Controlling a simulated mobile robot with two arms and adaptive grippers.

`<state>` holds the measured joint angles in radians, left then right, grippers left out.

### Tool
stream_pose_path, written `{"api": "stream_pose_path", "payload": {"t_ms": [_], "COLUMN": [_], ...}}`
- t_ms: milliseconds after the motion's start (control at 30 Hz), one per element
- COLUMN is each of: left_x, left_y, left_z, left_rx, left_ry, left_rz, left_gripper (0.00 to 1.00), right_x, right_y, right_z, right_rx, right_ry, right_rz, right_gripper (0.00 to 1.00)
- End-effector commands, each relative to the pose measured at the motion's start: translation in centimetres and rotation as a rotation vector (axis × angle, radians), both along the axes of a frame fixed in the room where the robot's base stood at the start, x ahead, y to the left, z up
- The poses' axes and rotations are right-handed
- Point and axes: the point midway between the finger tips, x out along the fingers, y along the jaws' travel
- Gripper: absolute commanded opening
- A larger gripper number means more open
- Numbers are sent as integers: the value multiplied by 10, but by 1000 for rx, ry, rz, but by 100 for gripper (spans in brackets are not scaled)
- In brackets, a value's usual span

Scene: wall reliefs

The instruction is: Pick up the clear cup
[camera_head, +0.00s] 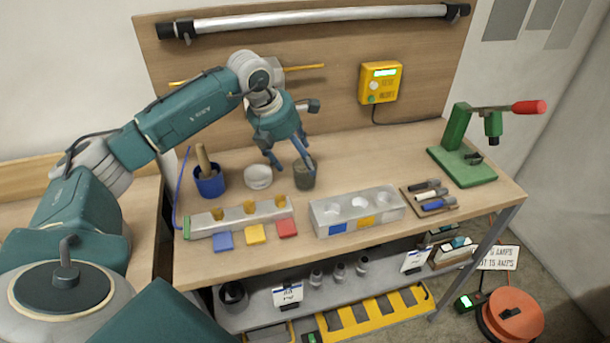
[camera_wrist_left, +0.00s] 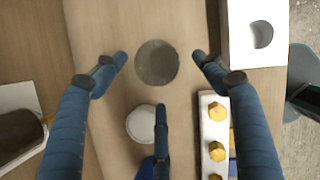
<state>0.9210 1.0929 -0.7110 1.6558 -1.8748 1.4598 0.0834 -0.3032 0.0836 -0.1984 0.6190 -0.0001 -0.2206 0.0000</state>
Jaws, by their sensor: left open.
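The clear cup (camera_head: 305,176) looks grey and see-through and stands upright on the workbench. In the left wrist view the cup (camera_wrist_left: 157,64) shows as a round grey mouth. My left gripper (camera_head: 291,163) is open, pointing down at the cup, one finger overlapping it in the head view. In the left wrist view two fingertips of the gripper (camera_wrist_left: 159,57) are on either side of the cup, with gaps, and a third is below it. I cannot tell how far down the fingers reach. My right gripper is not in view.
A white cup (camera_head: 258,177) stands close left, a blue cup (camera_head: 210,186) with a wooden handle further left. A peg rack (camera_head: 205,225) and a white block with holes (camera_head: 330,222) lie in front. A green press (camera_head: 462,165) stands right. The bench between cup and press is mostly clear.

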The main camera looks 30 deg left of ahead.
Motion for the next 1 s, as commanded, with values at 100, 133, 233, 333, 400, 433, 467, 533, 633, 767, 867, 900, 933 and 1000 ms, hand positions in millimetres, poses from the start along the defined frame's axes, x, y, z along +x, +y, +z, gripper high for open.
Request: {"api": "stream_pose_path", "payload": {"t_ms": [100,133,233,333,400,433,467,533,633,767,867,900,933,1000], "left_x": [7,9,19,24,26,26,26,27,27,27,26,26,27,26], "left_y": [-2,-3,-5,-5,-6,-6,-7,-6,-6,-6,-6,-6,-6,-6], "left_z": [-8,-11,-24,-38,-42,-44,-45,-45,-45,-45,-45,-45,-45,-45], "left_rx": [-3,-3,-3,-3,-2,-2,-2,-2,-2,-2,-2,-2,-2,-2], "left_ry": [3,4,4,2,1,1,0,0,0,0,0,0,-1,-1], "left_rz": [1,0,-1,1,0,-1,-1,-1,-1,-1,-1,-1,-1,-1], "left_gripper": [70,70,70,70,70,70,70,70,70,48,29,25,25,25], "right_x": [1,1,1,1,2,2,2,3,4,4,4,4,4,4], "right_y": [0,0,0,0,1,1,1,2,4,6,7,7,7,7], "right_z": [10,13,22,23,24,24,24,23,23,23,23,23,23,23], "right_rx": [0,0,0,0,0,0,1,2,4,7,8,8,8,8], "right_ry": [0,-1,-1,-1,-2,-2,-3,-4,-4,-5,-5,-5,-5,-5], "right_rz": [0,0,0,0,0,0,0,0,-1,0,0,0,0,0], "right_gripper": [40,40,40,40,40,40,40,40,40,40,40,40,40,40]}}
